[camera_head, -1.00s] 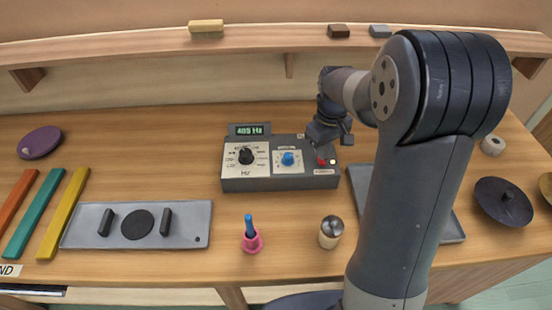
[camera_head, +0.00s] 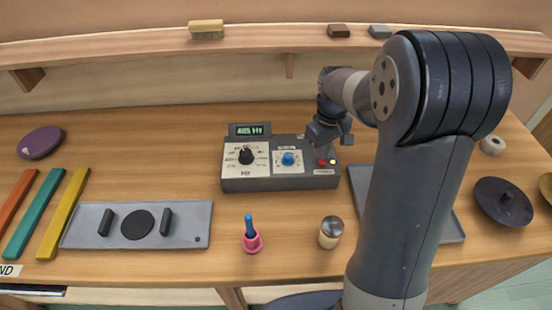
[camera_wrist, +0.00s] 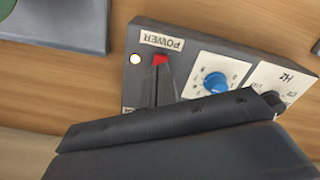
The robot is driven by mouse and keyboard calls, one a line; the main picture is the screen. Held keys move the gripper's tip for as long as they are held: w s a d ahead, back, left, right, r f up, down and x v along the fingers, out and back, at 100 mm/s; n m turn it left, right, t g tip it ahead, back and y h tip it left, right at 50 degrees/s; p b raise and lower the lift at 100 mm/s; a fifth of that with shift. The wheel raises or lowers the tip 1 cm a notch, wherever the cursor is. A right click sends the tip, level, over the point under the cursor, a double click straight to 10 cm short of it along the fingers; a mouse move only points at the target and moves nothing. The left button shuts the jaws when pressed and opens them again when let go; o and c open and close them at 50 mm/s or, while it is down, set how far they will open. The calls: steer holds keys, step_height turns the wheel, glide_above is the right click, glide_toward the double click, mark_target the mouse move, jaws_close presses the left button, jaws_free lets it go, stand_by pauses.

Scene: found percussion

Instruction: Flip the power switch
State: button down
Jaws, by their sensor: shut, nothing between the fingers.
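The grey control box (camera_head: 265,184) stands on the workbench with a lit green display (camera_head: 250,130) reading about 405 Hz. Its red power switch (camera_head: 321,162) sits at the right end, and a pale, bright lamp (camera_head: 333,162) is beside it. In the wrist view the red switch (camera_wrist: 160,59) shows beside the upside-down POWER label (camera_wrist: 162,41) and the lamp (camera_wrist: 135,59). My gripper (camera_head: 323,150) is shut and empty, with its tips right at the switch (camera_wrist: 161,70). The tips hide part of the switch, and I cannot tell whether they touch it.
A blue knob (camera_head: 288,158) and a black knob (camera_head: 246,155) are on the box, left of the switch. A grey tray (camera_head: 450,228) lies to the right, partly behind my arm. A pink holder (camera_head: 252,243) and a small jar (camera_head: 330,232) stand in front.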

steer(key=shift+f+b, duration=0.75)
steer(key=shift+f, duration=0.35)
stand_by(0.7)
steer(key=shift+r, duration=0.1)
step_height(320, 180, up, 7)
steer(key=p, duration=0.5)
steer(key=shift+p, duration=0.3)
step_height(320, 180, down, 7)
steer(key=b, duration=0.5)
steer(key=shift+b, duration=0.4)
